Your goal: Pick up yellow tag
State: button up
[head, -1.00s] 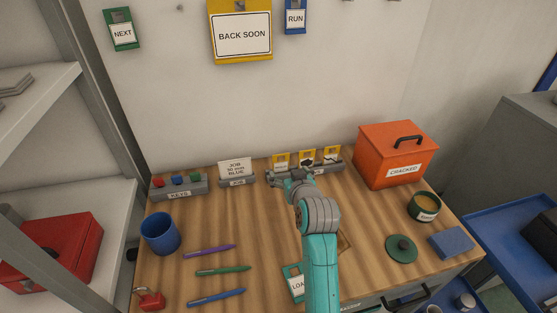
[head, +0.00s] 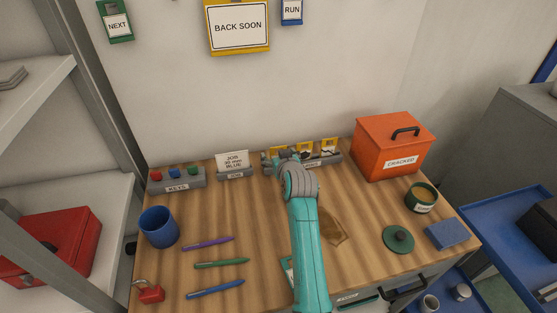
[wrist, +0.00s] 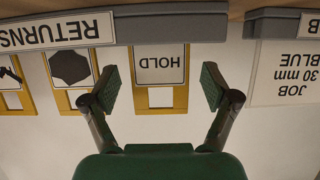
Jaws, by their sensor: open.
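Three yellow tags stand in a grey holder marked RETURNS (wrist: 58,30) at the back of the bench. The wrist view is upside down. In it the yellow HOLD tag (wrist: 160,97) stands between the spread fingers of my gripper (wrist: 160,86), with a gap on each side. The second yellow tag (wrist: 69,68) bears a dark octagon and is beside one finger. The third yellow tag (wrist: 14,100) is partly cut off by the frame edge. In the head view my arm hides part of the holder and the HOLD tag. My gripper is open and empty.
A JOB card (head: 232,160) in its own stand and a KEYS block (head: 177,180) are left of the tags. An orange CRACKED box (head: 392,148) is to the right. Pens and a blue cup (head: 158,227) lie front left. The wall is close behind.

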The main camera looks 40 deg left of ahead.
jog(key=c, duration=0.9)
jog(key=shift+c, duration=0.3)
